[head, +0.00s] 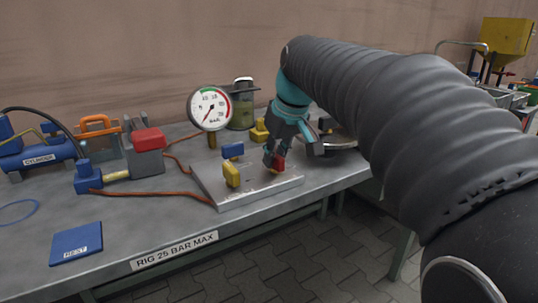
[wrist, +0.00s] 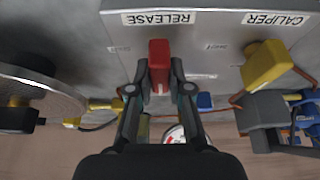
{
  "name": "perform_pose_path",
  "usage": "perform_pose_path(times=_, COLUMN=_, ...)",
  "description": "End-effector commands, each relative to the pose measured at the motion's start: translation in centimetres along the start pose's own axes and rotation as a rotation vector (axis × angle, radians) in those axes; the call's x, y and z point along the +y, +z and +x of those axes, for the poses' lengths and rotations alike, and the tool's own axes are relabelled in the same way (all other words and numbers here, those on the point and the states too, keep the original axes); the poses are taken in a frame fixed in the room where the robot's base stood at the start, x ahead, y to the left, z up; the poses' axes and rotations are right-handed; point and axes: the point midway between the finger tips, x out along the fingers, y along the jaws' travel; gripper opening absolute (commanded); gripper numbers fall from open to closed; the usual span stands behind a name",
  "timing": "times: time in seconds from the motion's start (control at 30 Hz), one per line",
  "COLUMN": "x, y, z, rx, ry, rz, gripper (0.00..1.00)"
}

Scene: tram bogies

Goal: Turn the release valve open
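The release valve has a red handle (wrist: 158,55) and sits beside the plate label RELEASE (wrist: 158,18) in the wrist view. In the head view the red handle (head: 280,164) shows at the right part of the metal plate (head: 255,191), partly hidden by my gripper (head: 272,155). In the wrist view my gripper (wrist: 159,72) has one finger on each side of the handle, close against it. The fingers look shut on the handle. The handle's base is mostly hidden.
A yellow handle (wrist: 265,64) stands by the CALIPER label; a blue handle (head: 233,150) is behind it. A pressure gauge (head: 209,109) stands behind the plate. Red hoses cross the bench (head: 150,220). A blue REST pad (head: 76,243) lies at the front left.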

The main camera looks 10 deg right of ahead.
Motion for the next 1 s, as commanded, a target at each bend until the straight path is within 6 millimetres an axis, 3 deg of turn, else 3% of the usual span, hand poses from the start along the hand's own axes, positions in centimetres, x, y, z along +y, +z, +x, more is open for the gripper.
perform_pose_path(times=0.03, x=0.0, y=0.0, z=0.0, rx=0.0, ry=0.0, rz=-0.001, gripper=0.29)
perform_pose_path(times=0.1, x=0.0, y=0.0, z=0.0, rx=0.0, ry=0.0, rz=-0.001, gripper=0.44)
perform_pose_path(times=0.53, x=0.0, y=-0.1, z=-1.0, rx=0.002, ry=0.001, rz=0.0, gripper=0.44)
perform_pose_path(times=1.0, x=0.0, y=-0.1, z=-9.4, rx=0.003, ry=0.002, rz=0.0, gripper=0.44)
